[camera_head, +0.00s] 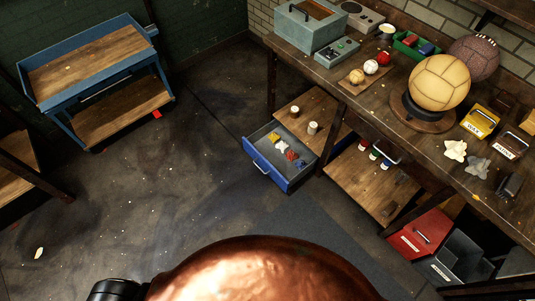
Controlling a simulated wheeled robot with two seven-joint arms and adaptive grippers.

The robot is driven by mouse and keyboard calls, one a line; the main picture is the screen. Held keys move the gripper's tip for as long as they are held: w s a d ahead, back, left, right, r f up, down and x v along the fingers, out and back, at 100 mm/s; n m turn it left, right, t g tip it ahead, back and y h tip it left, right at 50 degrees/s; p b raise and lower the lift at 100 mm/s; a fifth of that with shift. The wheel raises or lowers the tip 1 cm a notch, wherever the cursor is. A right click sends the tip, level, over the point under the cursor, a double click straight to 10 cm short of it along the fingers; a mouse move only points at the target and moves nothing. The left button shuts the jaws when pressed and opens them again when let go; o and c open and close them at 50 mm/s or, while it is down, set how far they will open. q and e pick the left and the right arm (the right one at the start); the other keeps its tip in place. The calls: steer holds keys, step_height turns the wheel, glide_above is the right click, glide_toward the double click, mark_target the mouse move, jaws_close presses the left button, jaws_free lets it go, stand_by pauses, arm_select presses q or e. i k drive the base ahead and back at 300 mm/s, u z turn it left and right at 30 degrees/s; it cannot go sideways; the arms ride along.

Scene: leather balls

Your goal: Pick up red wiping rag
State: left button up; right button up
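An open blue drawer (283,178) under the workbench holds several small crumpled cloth-like pieces. A red piece (291,155), perhaps the red wiping rag, lies among yellow, white and blue ones in it. Neither gripper shows in the head view.
The workbench (350,93) along the right carries a large tan ball (439,82) on a stand, a dark ball (473,57), small balls, boxes and pale crumpled cloths. A blue cart (95,75) stands at the upper left. The floor between is largely clear.

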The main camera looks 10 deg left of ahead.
mark_target(291, 155)
steer(key=u, duration=0.7)
steer(key=i, duration=2.15)
steer(key=z, duration=2.6)
